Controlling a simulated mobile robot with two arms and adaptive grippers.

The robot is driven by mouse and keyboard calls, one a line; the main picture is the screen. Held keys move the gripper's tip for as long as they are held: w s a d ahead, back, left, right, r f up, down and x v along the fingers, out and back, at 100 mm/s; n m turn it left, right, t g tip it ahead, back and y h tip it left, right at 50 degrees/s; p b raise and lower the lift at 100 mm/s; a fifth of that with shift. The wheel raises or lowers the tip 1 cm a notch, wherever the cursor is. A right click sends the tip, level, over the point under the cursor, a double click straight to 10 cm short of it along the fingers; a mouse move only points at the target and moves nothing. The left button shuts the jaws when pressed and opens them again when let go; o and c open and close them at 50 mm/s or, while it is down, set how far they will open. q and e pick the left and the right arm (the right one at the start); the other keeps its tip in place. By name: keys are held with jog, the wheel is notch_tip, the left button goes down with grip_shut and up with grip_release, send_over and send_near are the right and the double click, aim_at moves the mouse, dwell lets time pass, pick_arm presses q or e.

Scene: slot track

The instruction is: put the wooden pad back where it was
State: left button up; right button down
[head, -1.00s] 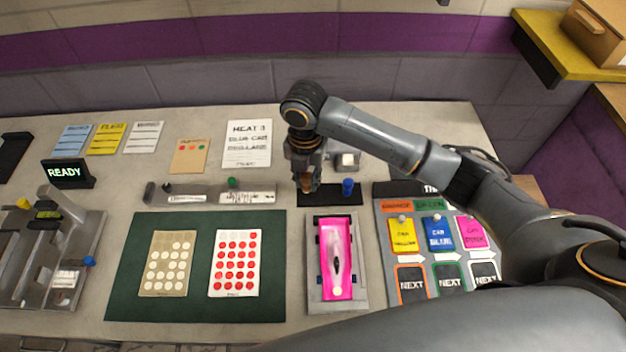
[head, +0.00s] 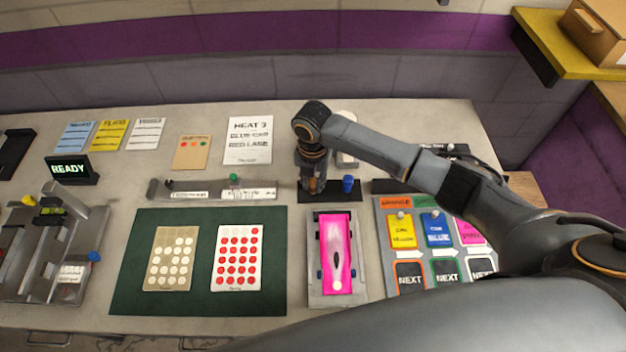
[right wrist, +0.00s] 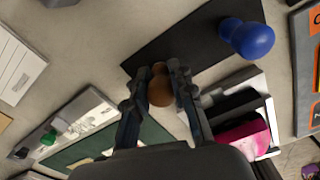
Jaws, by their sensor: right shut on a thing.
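My right gripper (right wrist: 168,82) is shut on the wooden pad (right wrist: 160,88), a small brown rounded piece between its fingertips in the right wrist view. In the head view the right gripper (head: 312,190) points down over the left part of a flat black base (head: 334,197). The fingers mostly hide the pad there. A blue knobbed piece (head: 348,183) stands on the right part of the same base; it also shows in the right wrist view (right wrist: 247,38). I cannot tell whether the pad touches the base. My left gripper is not in view.
A pink car (head: 337,255) lies in a grey cradle just in front of the base. A grey bar (head: 212,190) with a green knob is to the left. A green mat (head: 200,300) with two dotted cards is front left. A card board (head: 391,272) is at right.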

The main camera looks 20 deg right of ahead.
jog(key=c, duration=1.1)
grip_release()
jog(key=shift+c, duration=0.2)
jog(key=shift+r, duration=0.2)
notch_tip(320, 180, up, 10)
jog(key=shift+r+b, duration=0.2)
jog(key=shift+b, duration=0.65)
jog(key=shift+r, duration=0.75)
